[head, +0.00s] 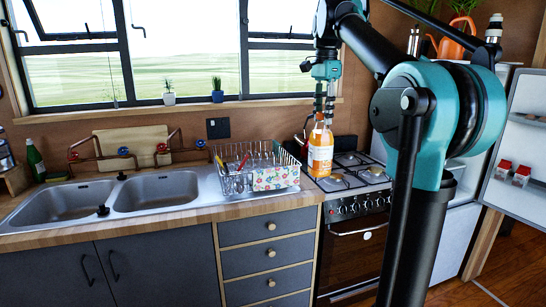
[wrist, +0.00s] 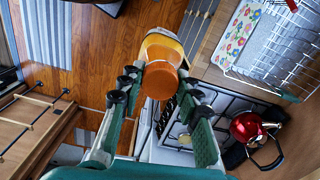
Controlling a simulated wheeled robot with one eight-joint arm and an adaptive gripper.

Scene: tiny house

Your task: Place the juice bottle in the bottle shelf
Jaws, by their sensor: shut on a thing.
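The juice bottle (head: 320,152) is orange with a pale label and hangs upright below my gripper (head: 323,116), in front of the stove's left burners in the head view. My gripper is shut on its top end. In the wrist view the bottle's orange cap (wrist: 160,80) sits between the two fingers of my gripper (wrist: 159,84). An open white door with shelves (head: 528,121) stands at the far right. It looks like the bottle shelf's place, and its lower shelf (head: 511,180) holds red-topped cartons. My arm hides part of the space beside it.
The stove (head: 352,205) has a red kettle, clear in the wrist view (wrist: 250,127). A dish rack (head: 235,183) stands left of the stove, beside the double sink (head: 146,197). An orange watering can (head: 455,38) sits high at the right. Wooden floor (head: 512,262) is open at lower right.

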